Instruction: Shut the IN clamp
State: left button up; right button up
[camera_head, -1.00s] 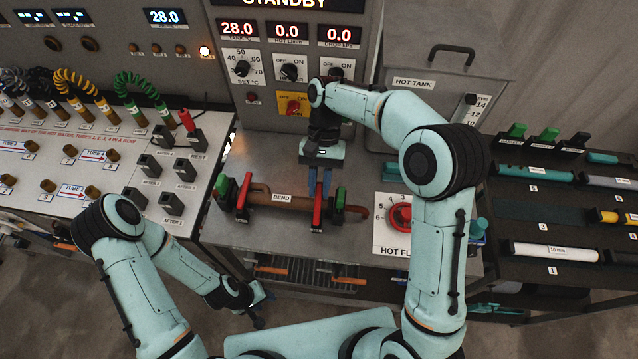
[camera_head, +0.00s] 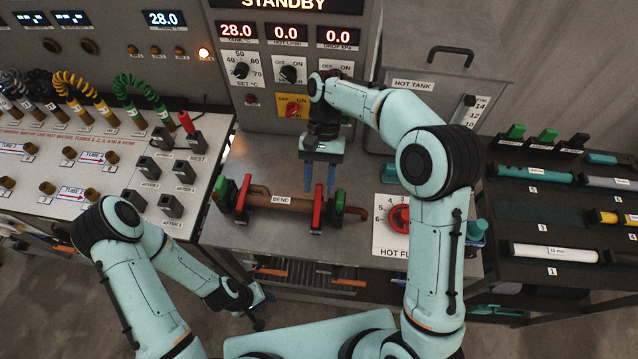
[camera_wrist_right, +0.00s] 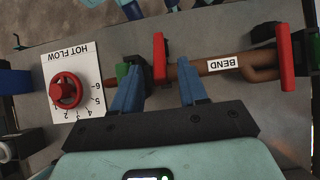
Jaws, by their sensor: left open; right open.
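A brown pipe labelled BEND (camera_head: 283,200) lies on the grey bench between two clamps with red levers. The right clamp's red lever (camera_head: 318,207) runs across the pipe end; it also shows in the right wrist view (camera_wrist_right: 159,58). The left clamp's red lever (camera_head: 242,192) also shows in the right wrist view (camera_wrist_right: 285,57). I cannot read which clamp is marked IN. My right gripper (camera_head: 320,188) is open just behind the right lever, its blue fingers (camera_wrist_right: 158,95) apart and empty. My left gripper (camera_head: 262,310) is open, low in front of the bench, away from the clamps.
The red HOT FLOW knob (camera_head: 400,218) is right of the right clamp. The control panel (camera_head: 290,75) and hot tank (camera_head: 440,95) stand behind.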

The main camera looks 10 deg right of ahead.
jog(key=v, duration=0.6)
jog(key=shift+w+r, duration=0.1)
